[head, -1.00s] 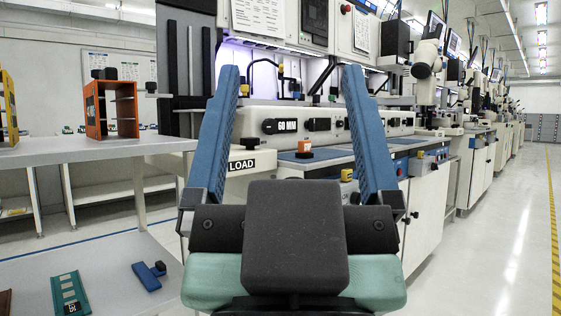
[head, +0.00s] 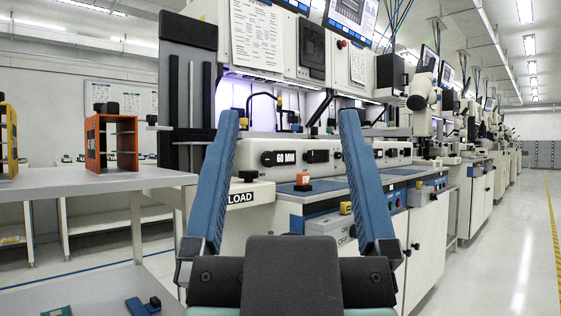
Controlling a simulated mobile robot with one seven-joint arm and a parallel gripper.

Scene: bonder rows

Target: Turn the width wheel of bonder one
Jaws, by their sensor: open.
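Bonder one appears to be the nearest white machine (head: 250,182) in the row, behind my gripper in the head view. Its front rail carries a black plate reading 60 MM (head: 287,158) with a dark round knob (head: 267,158) at its left end. I cannot tell for sure that this knob is the width wheel. My gripper (head: 289,114) is open and empty, with its two blue fingers pointing up and away. The plate and knob show between the fingers, and the fingers look well short of the machine. The left finger hides part of the machine's left side.
A grey table (head: 110,180) at left bears an orange rack (head: 125,145) and a yellow rack. A lower shelf (head: 90,285) holds a blue piece (head: 143,306). An orange-topped block (head: 303,178) sits on the machine's blue ledge. The aisle floor (head: 490,260) at right is clear.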

